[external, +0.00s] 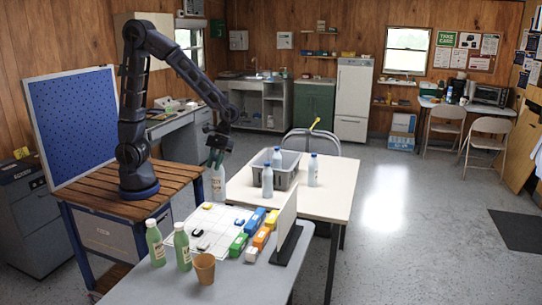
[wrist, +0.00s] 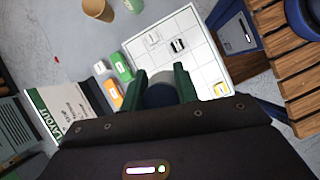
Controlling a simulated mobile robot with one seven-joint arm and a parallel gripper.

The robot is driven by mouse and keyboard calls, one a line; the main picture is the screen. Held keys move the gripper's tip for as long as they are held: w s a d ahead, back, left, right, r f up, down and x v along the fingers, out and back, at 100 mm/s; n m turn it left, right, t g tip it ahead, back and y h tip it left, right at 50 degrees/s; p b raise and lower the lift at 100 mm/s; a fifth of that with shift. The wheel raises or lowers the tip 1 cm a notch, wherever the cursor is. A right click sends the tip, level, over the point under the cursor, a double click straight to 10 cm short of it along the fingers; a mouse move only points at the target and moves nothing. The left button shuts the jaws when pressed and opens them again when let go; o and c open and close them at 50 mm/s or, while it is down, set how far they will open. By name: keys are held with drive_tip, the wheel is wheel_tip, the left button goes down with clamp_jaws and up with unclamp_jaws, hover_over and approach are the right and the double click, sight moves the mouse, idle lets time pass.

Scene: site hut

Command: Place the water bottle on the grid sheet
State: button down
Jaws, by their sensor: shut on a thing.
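My gripper (external: 215,158) is shut on a pale water bottle (external: 218,184). The bottle hangs upright above the far side of the grid sheet. In the wrist view the green fingers of my gripper (wrist: 160,84) close around the bottle's dark blue top (wrist: 160,97); the rest of it is hidden. The white grid sheet (external: 207,218) lies on the near table, and it also shows in the wrist view (wrist: 203,62). A few small items sit on the sheet, including a black one (wrist: 178,45) and a yellow one (wrist: 220,89).
Green bottles (external: 182,248) and a brown cup (external: 204,268) stand at the sheet's near edge. Coloured boxes (external: 238,243) and an upright board (external: 287,216) stand to its right. On the table behind, a grey bin (external: 289,181) and several blue-capped bottles (external: 312,171) stand.

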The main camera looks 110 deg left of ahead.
sight(217, 194)
wheel_tip(217, 194, down, 15)
drive_tip(key=shift+r, duration=0.15)
idle(0.5)
drive_tip(key=c, duration=1.1)
unclamp_jaws()
drive_tip(key=shift+o, duration=0.2)
drive_tip(key=v, duration=1.1)
drive_tip(key=s+d+r+m+t+y, duration=0.2)
drive_tip(key=s+r+m+t, duration=0.1)
drive_tip(key=s+r+m, duration=0.4)
drive_tip(key=s+d+r+m+t+y, duration=0.1)
drive_tip(key=s+r+m+t+y, duration=0.2)
drive_tip(key=s+r+m, duration=0.4)
drive_tip(key=shift+s+d+r+m+y, duration=0.35)
drive_tip(key=shift+s+r, duration=2.95)
drive_tip(key=shift+s, duration=1.2)
